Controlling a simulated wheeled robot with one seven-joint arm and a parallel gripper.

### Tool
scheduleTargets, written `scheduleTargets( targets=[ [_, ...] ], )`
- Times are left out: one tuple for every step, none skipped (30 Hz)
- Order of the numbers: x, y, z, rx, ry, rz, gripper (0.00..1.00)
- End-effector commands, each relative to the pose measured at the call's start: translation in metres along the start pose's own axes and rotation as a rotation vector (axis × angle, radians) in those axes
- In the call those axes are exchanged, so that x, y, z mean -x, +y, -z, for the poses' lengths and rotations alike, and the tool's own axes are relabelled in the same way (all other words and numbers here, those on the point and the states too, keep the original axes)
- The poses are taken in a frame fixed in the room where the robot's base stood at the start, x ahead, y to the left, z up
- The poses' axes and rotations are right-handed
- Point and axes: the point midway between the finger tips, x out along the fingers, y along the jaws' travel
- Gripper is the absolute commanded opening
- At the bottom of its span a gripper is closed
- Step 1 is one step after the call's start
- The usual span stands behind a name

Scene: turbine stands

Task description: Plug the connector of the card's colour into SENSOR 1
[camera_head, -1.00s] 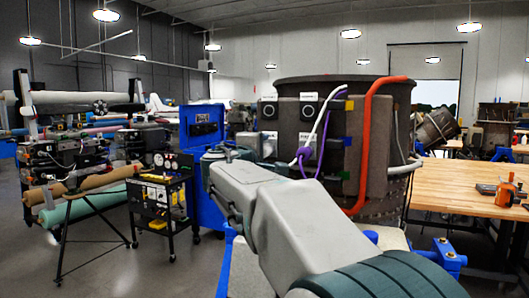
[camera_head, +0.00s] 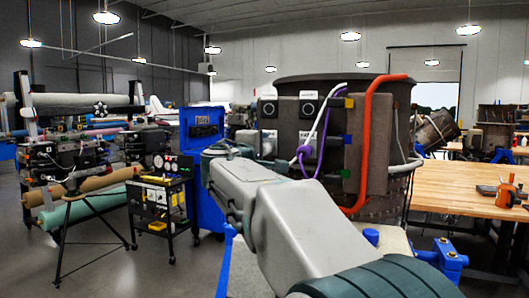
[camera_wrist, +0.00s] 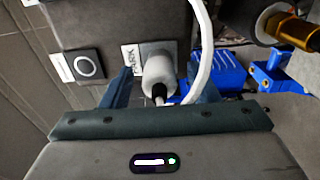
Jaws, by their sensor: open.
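A light grey, round-bodied connector (camera_wrist: 158,72) with a black collar sits at a plate marked PARK (camera_wrist: 131,58) in the wrist view. My gripper (camera_wrist: 166,84) is open, with one blue-grey finger on each side of the connector; contact cannot be told. A white cable (camera_wrist: 203,55) runs up past the right finger. A round black port (camera_wrist: 87,66) on a square plate lies to the left, its label too small to read. In the head view two such ports (camera_head: 309,108) (camera_head: 269,109) are on the turbine housing (camera_head: 375,200). I cannot make out a colour card.
A wooden bench (camera_head: 470,190) is at right, a black cart (camera_head: 160,200) at left. Blue clamps (camera_wrist: 228,72) lie beyond the right finger.

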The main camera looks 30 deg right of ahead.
Motion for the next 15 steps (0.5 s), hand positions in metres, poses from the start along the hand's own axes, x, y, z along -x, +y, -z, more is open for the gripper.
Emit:
scheduleTargets(
  targets=[
    [0.0,0.0,0.0001,0.0,0.0,0.0,0.55],
    [0.0,0.0002,0.0001,0.0,0.0,0.0,0.55],
    [0.0,0.0003,0.0001,0.0,0.0,0.0,0.55],
    [0.0,0.0003,0.0001,0.0,0.0,0.0,0.55],
    [0.0,0.0004,0.0001,0.0,0.0,0.0,0.52],
    [0.0,0.0004,0.0001,0.0,0.0,0.0,0.41],
    [0.0,0.0004,0.0001,0.0,0.0,0.0,0.32],
    [0.0,0.0004,0.0001,0.0,0.0,0.0,0.24],
    [0.0,0.0004,0.0001,0.0,0.0,0.0,0.13],
    [0.0001,0.0004,0.0001,0.0,0.0,0.0,0.04],
    [0.0,0.0004,0.0001,0.0,0.0,0.0,0.0],
    [0.0001,0.0006,0.0001,0.0,0.0,-0.001,0.0],
    [0.0001,0.0006,0.0001,0.0,0.0,-0.001,0.0],
    [0.0002,0.0006,0.0001,0.0,0.0,-0.001,0.0],
    [0.0003,0.0005,0.0001,0.0,0.0,-0.001,0.0]
  ],
)
